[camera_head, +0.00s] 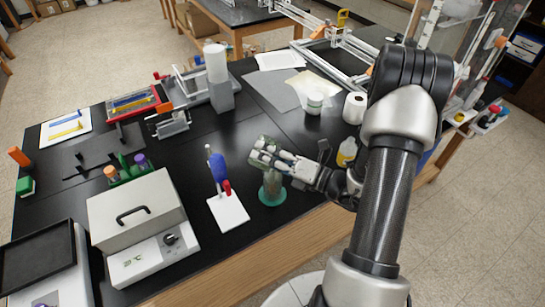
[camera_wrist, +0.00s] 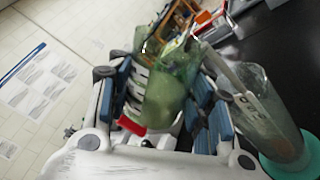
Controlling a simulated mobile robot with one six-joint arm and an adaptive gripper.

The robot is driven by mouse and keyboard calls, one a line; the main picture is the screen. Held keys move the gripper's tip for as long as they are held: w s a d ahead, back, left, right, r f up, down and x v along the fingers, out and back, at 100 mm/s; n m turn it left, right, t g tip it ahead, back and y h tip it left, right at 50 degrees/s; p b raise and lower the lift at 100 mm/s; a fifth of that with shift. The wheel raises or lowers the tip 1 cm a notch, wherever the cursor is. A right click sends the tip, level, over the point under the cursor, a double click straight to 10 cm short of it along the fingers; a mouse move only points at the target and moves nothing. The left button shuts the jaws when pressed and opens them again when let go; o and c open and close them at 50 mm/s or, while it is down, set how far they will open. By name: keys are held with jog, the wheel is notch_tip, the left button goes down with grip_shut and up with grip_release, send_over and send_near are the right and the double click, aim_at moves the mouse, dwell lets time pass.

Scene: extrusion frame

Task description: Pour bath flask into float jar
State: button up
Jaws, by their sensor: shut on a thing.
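My gripper (camera_head: 282,160) is shut on a clear green-tinted flask, which I take as the bath flask (camera_head: 262,150). In the wrist view the flask (camera_wrist: 168,92) sits between the blue finger pads (camera_wrist: 165,105). The flask looks tilted; its mouth and contents are hard to make out. A tall clear cylinder with a teal base, which I take as the float jar (camera_head: 272,188), stands upright on the black bench, just below the gripper and flask. In the wrist view the jar (camera_wrist: 272,112) is at the right, beside the gripper's finger. The gripper partly hides its top in the head view.
A white stand with a blue and red piece (camera_head: 229,212) is left of the jar. A grey lidded box (camera_head: 137,212) stands farther left. A yellow-labelled bottle (camera_head: 347,152), a paper roll (camera_head: 355,107) and a white tub (camera_head: 315,102) are behind to the right.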

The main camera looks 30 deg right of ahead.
jog(key=shift+f+m, duration=0.1)
jog(key=shift+m, duration=0.2)
dwell(0.5)
jog(key=shift+d+r+m+p, duration=0.1)
jog(key=shift+r+m+p, duration=0.3)
jog(key=shift+m+p, duration=0.45)
dwell(1.4)
jog(key=shift+f+m+p, duration=0.35)
jog(key=shift+m+p, duration=0.35)
jog(key=shift+m, duration=0.15)
dwell(0.8)
jog(key=shift+w+d+r+m+p, duration=0.1)
jog(key=shift+d+r+m+p, duration=0.1)
jog(key=shift+m+p, duration=0.45)
jog(key=shift+w+d+r+m+p, duration=0.1)
jog(key=shift+r+m+p, duration=0.1)
jog(key=shift+m+p, duration=0.45)
jog(key=shift+f, duration=0.1)
